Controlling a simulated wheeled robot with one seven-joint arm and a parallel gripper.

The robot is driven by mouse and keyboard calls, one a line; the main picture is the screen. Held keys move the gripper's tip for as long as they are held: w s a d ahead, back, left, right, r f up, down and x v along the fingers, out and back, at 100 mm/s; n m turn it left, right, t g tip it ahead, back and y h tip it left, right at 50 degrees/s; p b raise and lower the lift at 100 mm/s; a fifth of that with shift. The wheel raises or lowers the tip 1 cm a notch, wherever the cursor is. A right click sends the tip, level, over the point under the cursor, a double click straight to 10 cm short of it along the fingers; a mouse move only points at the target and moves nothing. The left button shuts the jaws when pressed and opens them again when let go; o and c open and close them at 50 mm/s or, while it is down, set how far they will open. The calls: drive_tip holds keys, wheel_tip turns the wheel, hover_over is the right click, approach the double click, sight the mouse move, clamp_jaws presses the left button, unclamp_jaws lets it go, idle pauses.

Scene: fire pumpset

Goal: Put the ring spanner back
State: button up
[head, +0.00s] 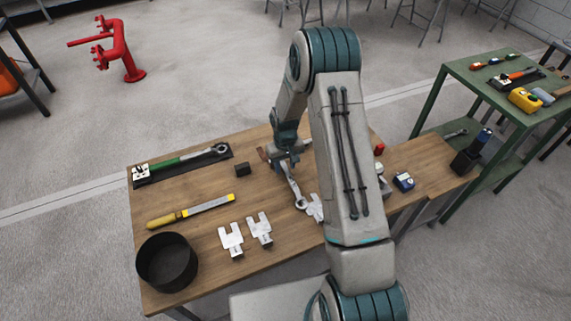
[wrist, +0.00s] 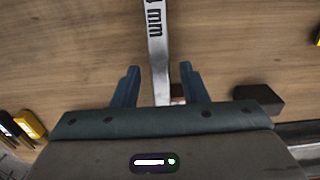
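The ring spanner (head: 293,186) is a silver tool lying on the wooden workbench (head: 190,262), its ring end toward the bench front in the head view. My gripper (head: 285,158) is over its far end, partly hidden by my arm. In the wrist view, the spanner's flat shank (wrist: 157,45), marked "mm", runs between my two fingertips (wrist: 159,75). The fingers are open, with a gap on each side of the shank. Its end under the gripper is hidden. I cannot tell which spot is its storage place.
A black block (head: 242,169) lies left of my gripper. A green-handled wrench (head: 180,161) lies on a black tray. A file (head: 190,211), forked metal pieces (head: 231,240) and a black round container (head: 167,262) are on the bench. A green table (head: 455,82) stands right.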

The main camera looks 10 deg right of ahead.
sight(285, 168)
drive_tip(key=shift+r+p, duration=0.5)
drive_tip(key=shift+r, duration=0.05)
drive_tip(key=s+r, duration=0.3)
drive_tip(key=r, duration=0.7)
drive_tip(key=s+r, duration=0.2)
drive_tip(key=r, duration=0.8)
drive_tip(key=s+r+m+t, duration=0.1)
drive_tip(key=s+r, duration=0.4)
drive_tip(key=s, duration=0.6)
drive_tip(key=s+r+m+t, duration=0.1)
drive_tip(key=s+r, duration=0.4)
drive_tip(key=s, duration=0.6)
drive_tip(key=shift+s+d+t+b, duration=0.25)
drive_tip(key=shift+d+t+b, duration=0.05)
drive_tip(key=shift+t+b, duration=0.1)
